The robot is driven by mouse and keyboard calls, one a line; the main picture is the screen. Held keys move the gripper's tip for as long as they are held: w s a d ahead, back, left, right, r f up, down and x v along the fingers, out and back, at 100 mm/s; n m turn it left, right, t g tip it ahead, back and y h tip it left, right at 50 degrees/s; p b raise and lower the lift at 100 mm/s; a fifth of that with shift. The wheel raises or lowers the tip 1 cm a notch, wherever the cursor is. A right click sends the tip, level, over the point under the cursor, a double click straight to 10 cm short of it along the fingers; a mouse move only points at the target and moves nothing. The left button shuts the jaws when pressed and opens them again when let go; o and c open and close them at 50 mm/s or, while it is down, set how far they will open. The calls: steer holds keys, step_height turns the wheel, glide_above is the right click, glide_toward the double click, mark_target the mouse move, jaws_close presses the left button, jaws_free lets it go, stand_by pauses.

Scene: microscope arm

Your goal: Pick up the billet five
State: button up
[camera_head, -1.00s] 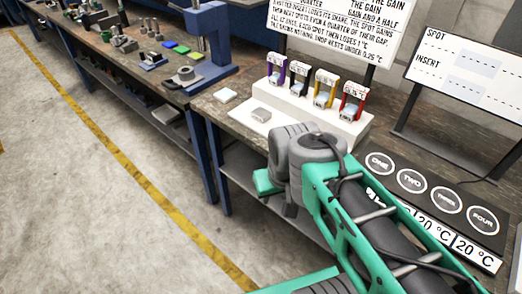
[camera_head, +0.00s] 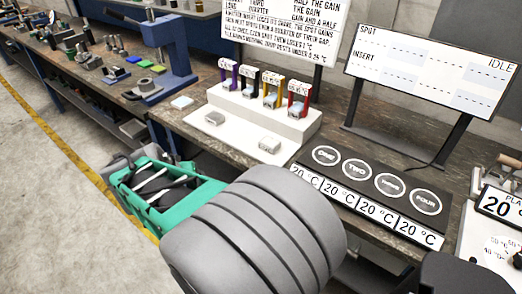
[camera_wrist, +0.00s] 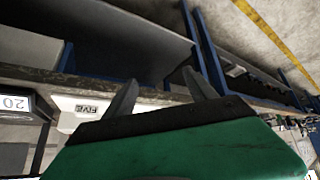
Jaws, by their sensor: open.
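My gripper (camera_wrist: 160,88) shows in the wrist view with its two dark fingers apart and nothing between them. In the wrist view the word FIVE (camera_wrist: 87,108) appears upside down on a pale surface left of the fingers. No number is readable on either block there, so I cannot tell which is billet five.
Purple, black, yellow and red holders (camera_head: 269,92) stand at the back of the white stand. A dark panel (camera_head: 370,183) with numbered circles lies on the bench to the right. A display board (camera_head: 430,75) reading IDLE stands behind it. A blue press (camera_head: 165,50) stands back left.

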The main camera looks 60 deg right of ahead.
mark_target(270, 141)
steer(key=shift+o, duration=0.7)
steer(key=s+d+f+m+g+h, duration=0.1)
steer(key=s+d+m+g+h, duration=0.1)
steer(key=d, duration=0.8)
steer(key=shift+s+m+h+b, duration=0.5)
steer(key=shift+s+m, duration=0.6)
steer(key=shift+s, duration=0.15)
steer(key=shift+o, duration=0.7)
steer(key=s+d+m+g+h, duration=0.1)
steer(key=s+d, duration=0.1)
steer(key=d, duration=0.1)
steer(key=s+d+r+m+g+h, duration=0.1)
steer(key=s+d, duration=0.2)
steer(key=s+d+r+m+g+h, duration=0.1)
steer(key=s+d+m, duration=0.1)
steer(key=d, duration=0.1)
steer(key=shift+s+d+r+g+h, duration=0.15)
steer(key=shift+s+d+g+h, duration=0.15)
steer(key=shift+s+d, duration=0.05)
steer(key=x, duration=0.6)
steer(key=shift+s+d+f+p, duration=0.15)
steer(key=shift+d+f+p, duration=0.15)
steer(key=shift+p, duration=0.1)
jaws_close()
steer(key=shift+r, duration=0.15)
